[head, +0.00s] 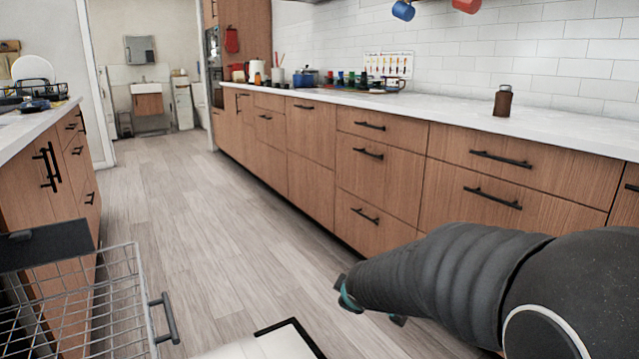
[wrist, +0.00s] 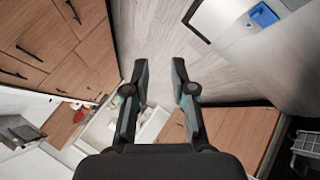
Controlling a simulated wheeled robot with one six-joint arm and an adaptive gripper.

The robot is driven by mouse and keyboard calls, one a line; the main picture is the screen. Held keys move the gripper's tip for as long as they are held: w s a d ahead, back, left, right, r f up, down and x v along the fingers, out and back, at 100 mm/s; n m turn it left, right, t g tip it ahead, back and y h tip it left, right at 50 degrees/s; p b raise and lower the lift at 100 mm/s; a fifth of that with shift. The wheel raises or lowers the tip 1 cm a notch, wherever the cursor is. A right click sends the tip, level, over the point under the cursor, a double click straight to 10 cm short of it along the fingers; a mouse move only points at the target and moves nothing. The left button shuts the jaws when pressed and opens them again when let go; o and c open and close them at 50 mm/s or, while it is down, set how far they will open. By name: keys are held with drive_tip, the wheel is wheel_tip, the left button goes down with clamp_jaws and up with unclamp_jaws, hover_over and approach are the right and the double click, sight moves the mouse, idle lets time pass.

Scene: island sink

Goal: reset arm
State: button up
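My arm reaches in from the lower right in the head view, and my gripper (head: 370,302) hangs over the floor in front of the wooden drawers. In the wrist view, the two fingers of my gripper (wrist: 160,75) stand apart with a clear gap between them. Nothing is between the fingers; floor and cabinet fronts show through the gap. In the head view the fingers are partly hidden behind the wrist.
A wire dishwasher rack (head: 90,310) is pulled out at the lower left beside the island (head: 40,185). Drawers (head: 380,175) line the right under a counter with a brown bottle (head: 503,101). The floor (head: 200,225) between is clear.

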drive_tip(key=s+d+r+m+g+h+p, duration=0.1)
drive_tip(key=s+d+m+g, duration=0.15)
drive_tip(key=s, duration=0.45)
drive_tip(key=s+d+r+m+g, duration=0.1)
drive_tip(key=s+d+m, duration=0.25)
drive_tip(key=s, duration=0.35)
drive_tip(key=s+d+r+m+g+h+p, duration=0.1)
drive_tip(key=s+d+r+m+g, duration=0.15)
drive_tip(key=s, duration=0.45)
drive_tip(key=s+r+m+t+y+p, duration=0.1)
drive_tip(key=s+r+m+t, duration=0.1)
drive_tip(key=s+r, duration=0.4)
drive_tip(key=s+m, duration=0.1)
drive_tip(key=s, duration=0.2)
drive_tip(key=shift+s+d+r+t+p, duration=0.15)
drive_tip(key=shift+s+r+t+p, duration=0.1)
drive_tip(key=shift+t+p, duration=0.15)
drive_tip(key=shift+m, duration=0.25)
